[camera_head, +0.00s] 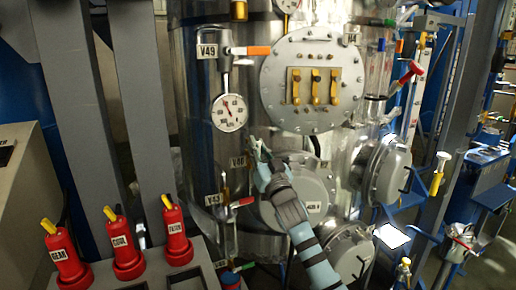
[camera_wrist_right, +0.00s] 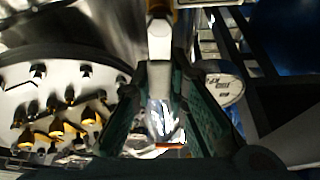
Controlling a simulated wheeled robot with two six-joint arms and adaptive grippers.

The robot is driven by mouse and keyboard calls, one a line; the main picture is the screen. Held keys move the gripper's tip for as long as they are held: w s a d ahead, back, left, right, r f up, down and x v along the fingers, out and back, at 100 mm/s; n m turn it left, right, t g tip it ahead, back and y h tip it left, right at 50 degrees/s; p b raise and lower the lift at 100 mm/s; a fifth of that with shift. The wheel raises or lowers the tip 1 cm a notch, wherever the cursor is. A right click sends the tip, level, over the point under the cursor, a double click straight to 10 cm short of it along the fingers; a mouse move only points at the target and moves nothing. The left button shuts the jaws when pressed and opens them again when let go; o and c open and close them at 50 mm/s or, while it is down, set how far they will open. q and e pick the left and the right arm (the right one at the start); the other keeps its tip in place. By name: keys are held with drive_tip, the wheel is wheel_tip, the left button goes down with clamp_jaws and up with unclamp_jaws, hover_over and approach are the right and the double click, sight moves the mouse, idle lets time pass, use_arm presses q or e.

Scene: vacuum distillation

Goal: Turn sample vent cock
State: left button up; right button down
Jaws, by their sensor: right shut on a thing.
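My right gripper (camera_head: 258,152) reaches up from the lower right to the front of the steel vessel, next to the partly hidden V46 tag (camera_head: 238,162). In the right wrist view, its two dark green fingers (camera_wrist_right: 165,115) close around a pale, shiny cock handle (camera_wrist_right: 162,118) with an orange-red edge. In the head view the gripper covers this handle, so its angle cannot be read. I cannot tell which cock the task calls the sample vent. My left gripper is out of view.
A round plate (camera_head: 313,50) with yellow handles is above right of the gripper. A pressure gauge (camera_head: 230,113) and orange-handled V49 valve (camera_head: 258,50) are above left. The red-handled V43 valve (camera_head: 242,202) is below. Red cylinders (camera_head: 122,245) stand at lower left.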

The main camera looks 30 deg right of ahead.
drive_tip(key=shift+d+f+m+b, duration=0.15)
drive_tip(key=shift+m+b, duration=0.15)
drive_tip(key=shift+b, duration=0.35)
drive_tip(key=d+f+m+g+h+b, duration=0.2)
drive_tip(key=m+b, duration=0.4)
drive_tip(key=m, duration=0.4)
drive_tip(key=d+f+m+g+h+b, duration=0.2)
drive_tip(key=f+m+g+h+b, duration=0.1)
drive_tip(key=m+b, duration=0.4)
drive_tip(key=shift+s+d+f+m+g, duration=0.25)
drive_tip(key=shift+m+g, duration=0.45)
drive_tip(key=shift+m, duration=0.8)
drive_tip(key=shift+d, duration=0.1)
drive_tip(key=c, duration=1.6)
unclamp_jaws()
drive_tip(key=shift+o, duration=0.2)
